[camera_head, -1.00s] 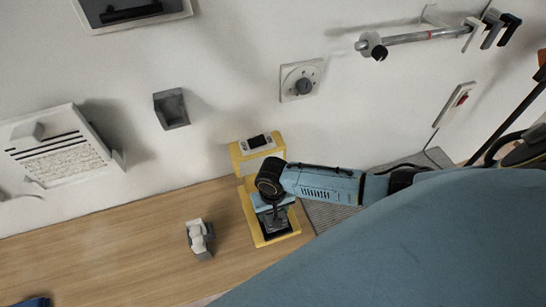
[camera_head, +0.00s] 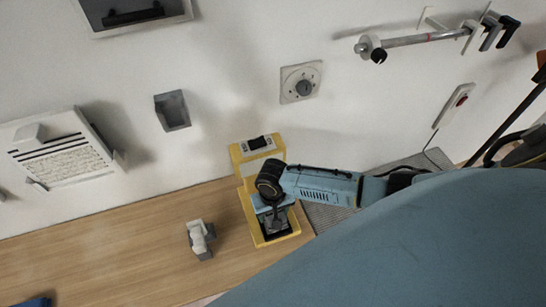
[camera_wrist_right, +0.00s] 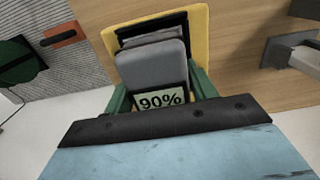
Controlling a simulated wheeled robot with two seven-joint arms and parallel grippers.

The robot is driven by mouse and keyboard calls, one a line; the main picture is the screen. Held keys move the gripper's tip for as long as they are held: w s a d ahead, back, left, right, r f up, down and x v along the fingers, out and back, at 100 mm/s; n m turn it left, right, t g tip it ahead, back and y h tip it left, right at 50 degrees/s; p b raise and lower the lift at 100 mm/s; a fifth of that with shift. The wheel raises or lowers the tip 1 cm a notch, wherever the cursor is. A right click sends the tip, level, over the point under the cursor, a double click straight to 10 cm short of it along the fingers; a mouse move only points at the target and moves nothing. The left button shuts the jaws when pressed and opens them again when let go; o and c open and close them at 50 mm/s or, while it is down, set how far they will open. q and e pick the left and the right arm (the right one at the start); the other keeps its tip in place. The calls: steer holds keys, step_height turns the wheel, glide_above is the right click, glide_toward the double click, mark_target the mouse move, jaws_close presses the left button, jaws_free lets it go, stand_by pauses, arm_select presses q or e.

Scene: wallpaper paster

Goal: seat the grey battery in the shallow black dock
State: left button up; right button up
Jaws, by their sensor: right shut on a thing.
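The grey battery (camera_wrist_right: 152,66), with a display reading 90%, is between the green fingers of my right gripper (camera_wrist_right: 158,88) in the right wrist view. The gripper is shut on it. The battery is over the black dock (camera_wrist_right: 123,40), which lies inside a yellow charger frame (camera_wrist_right: 196,26). In the head view my right gripper (camera_head: 273,205) reaches down over the yellow charger (camera_head: 251,227) on the wooden counter and covers part of it. I cannot tell whether the battery touches the dock floor. My left gripper is not in view.
A grey and white clamp-like object (camera_head: 200,239) stands left of the charger on the wooden counter (camera_head: 110,250). A ribbed grey mat (camera_head: 328,215) lies right of the charger. A wall dial (camera_head: 301,82) and grey wall holder (camera_head: 172,111) are behind. The counter's left is mostly clear.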

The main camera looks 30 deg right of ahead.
steer(key=shift+r+p, duration=0.1)
steer(key=shift+p, duration=0.25)
steer(key=shift+f+b, duration=0.6)
steer(key=shift+f, duration=0.35)
steer(key=o, duration=1.4)
steer(key=shift+c, duration=0.2)
step_height(320, 180, up, 13)
steer(key=shift+r+p, duration=0.2)
steer(key=shift+p, duration=0.5)
